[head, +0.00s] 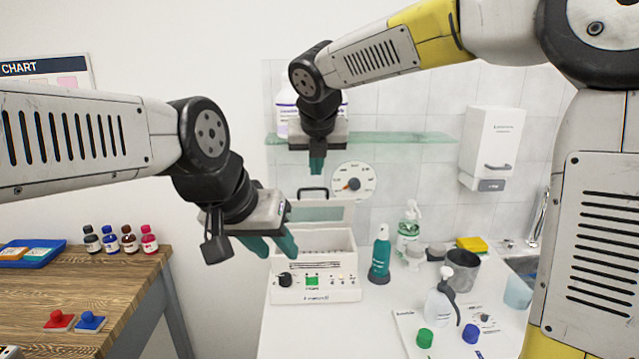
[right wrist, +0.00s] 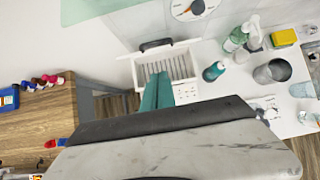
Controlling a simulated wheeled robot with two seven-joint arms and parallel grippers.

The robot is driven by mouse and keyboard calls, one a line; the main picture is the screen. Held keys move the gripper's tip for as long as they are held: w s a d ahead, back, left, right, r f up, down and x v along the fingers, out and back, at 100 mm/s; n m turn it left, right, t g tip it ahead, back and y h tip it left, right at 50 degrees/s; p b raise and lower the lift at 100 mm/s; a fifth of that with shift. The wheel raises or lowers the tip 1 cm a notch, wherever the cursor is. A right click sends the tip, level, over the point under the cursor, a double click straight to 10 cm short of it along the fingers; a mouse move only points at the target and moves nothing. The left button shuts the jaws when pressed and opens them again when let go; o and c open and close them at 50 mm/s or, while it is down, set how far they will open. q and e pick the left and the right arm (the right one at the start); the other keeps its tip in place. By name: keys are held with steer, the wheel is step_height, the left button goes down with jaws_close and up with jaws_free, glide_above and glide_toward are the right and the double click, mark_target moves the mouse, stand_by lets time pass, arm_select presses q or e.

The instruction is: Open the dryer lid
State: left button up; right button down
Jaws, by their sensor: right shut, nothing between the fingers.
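The dryer (head: 345,293) is a white box with a knob and a green button on its front panel, on the white counter. Its lid (head: 338,213) stands raised at the back, with a dark handle (head: 313,191) at its top edge. The slotted inside shows in the right wrist view (right wrist: 180,66). My left gripper (head: 277,250) is open and empty, in front of the dryer's left side in the picture, hiding part of it. My right gripper (head: 317,170) is shut and empty, above the lid handle; its fingers also show in the right wrist view (right wrist: 157,92).
A teal bottle (head: 380,258), spray bottle (head: 408,228), pump bottle (head: 439,302) and grey cup (head: 462,270) stand right of the dryer. A glass shelf (head: 400,138) runs along the wall behind my right gripper. A wooden table (head: 60,290) is at left.

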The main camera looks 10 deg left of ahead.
mark_target(314, 189)
steer(key=w+r+x, duration=0.1)
steer(key=w+x, duration=0.1)
steer(key=x, duration=1)
steer(key=shift+w+a, duration=0.2)
steer(key=shift+w, duration=0.05)
steer(key=shift+f, duration=0.1)
steer(key=w, duration=0.1)
steer(key=w+r, duration=0.1)
steer(key=shift+w+a, duration=0.3)
steer(key=shift+w, duration=0.05)
